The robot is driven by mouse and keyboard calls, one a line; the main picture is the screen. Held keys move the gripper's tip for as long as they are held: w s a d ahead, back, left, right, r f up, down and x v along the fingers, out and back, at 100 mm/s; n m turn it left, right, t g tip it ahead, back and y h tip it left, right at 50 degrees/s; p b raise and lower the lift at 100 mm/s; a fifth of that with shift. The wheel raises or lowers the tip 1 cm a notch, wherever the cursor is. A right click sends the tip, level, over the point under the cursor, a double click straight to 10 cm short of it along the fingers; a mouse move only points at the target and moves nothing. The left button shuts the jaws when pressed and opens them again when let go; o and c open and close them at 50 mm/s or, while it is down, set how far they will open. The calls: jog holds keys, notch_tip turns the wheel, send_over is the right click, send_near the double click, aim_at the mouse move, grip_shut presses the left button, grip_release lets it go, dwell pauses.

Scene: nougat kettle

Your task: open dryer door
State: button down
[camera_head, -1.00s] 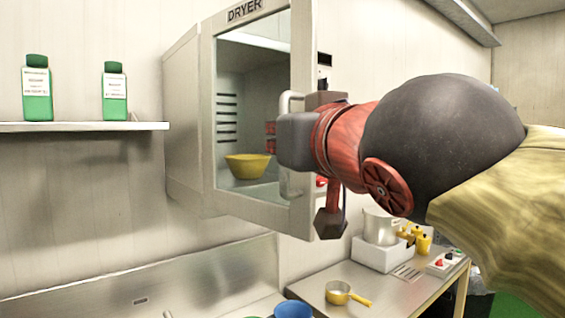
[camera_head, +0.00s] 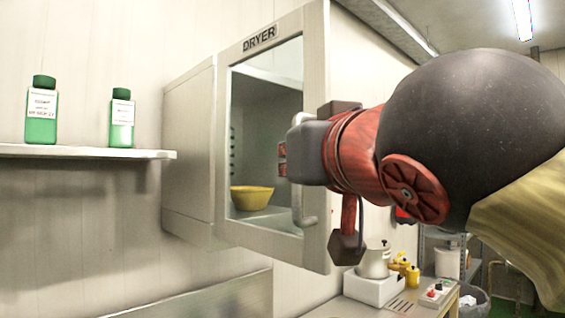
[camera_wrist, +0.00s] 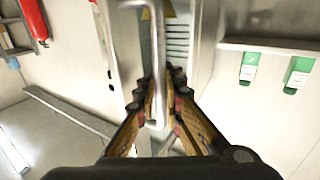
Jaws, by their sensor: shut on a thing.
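The dryer (camera_head: 190,150) is a pale wall-mounted box with a labelled door (camera_head: 316,120). The door has a large window, and a yellow bowl (camera_head: 252,198) shows through it. I cannot tell surely whether the door is flush or slightly ajar. The grey bar handle (camera_head: 308,221) runs upright near the door's right edge. My gripper (camera_head: 283,160) is at the handle and covers its middle. In the wrist view, the handle (camera_wrist: 157,55) runs between the two fingers of my gripper (camera_wrist: 158,100), which are shut around it.
A shelf (camera_head: 80,152) with two green bottles (camera_head: 41,112) is on the wall left of the dryer. Below right, a counter holds a pot (camera_head: 374,262) and several yellow containers (camera_head: 405,270). Open space lies in front of the door.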

jog(key=shift+d+f, duration=0.1)
jog(key=shift+f, duration=0.05)
jog(key=c, duration=2.2)
grip_release()
jog(key=shift+s+d, duration=0.2)
jog(key=shift+s, duration=0.1)
jog(key=shift+o, duration=1.4)
jog(key=shift+w, duration=0.1)
jog(key=shift+a, duration=0.1)
jog(key=v, duration=0.7)
jog(key=shift+s, duration=0.25)
